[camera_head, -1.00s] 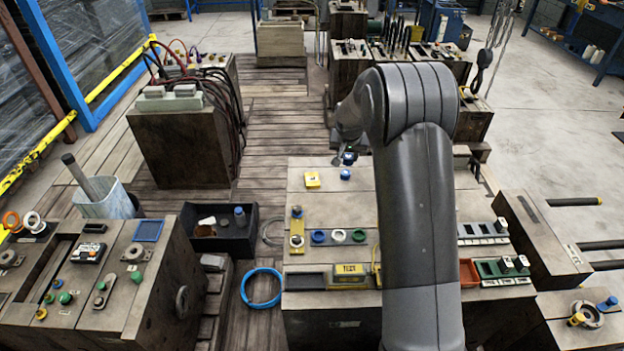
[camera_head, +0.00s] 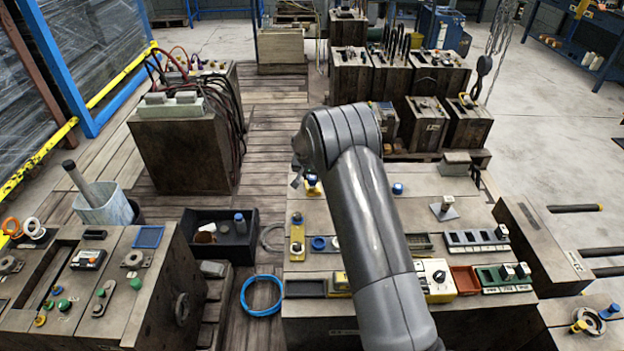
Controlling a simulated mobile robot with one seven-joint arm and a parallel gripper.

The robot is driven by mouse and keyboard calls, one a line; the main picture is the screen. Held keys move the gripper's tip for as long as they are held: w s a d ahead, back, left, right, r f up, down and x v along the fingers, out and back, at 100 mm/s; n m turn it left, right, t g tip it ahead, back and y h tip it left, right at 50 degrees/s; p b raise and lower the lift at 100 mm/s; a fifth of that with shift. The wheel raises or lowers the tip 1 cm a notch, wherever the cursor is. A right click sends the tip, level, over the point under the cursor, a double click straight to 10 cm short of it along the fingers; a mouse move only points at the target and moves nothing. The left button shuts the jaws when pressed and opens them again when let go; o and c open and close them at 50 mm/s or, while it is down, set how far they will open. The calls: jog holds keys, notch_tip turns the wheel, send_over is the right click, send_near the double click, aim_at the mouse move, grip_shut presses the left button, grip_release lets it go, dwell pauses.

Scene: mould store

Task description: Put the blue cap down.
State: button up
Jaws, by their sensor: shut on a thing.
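My gripper (camera_head: 310,171) is low over the back left of the wooden workbench (camera_head: 345,206), partly hidden behind my own arm. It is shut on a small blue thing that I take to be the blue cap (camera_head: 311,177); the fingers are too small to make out. The cap shows just above or against a yellow block (camera_head: 312,187); I cannot tell whether they touch. Another blue cap (camera_head: 398,188) stands on the bench to the right of my arm.
A small grey plate with a post (camera_head: 444,211) stands at right. A black bin (camera_head: 190,240) is left of the bench. Bare wood lies around the second cap.

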jog(key=shift+f, duration=0.65)
jog(key=shift+f, duration=0.1)
jog(key=o, duration=0.9)
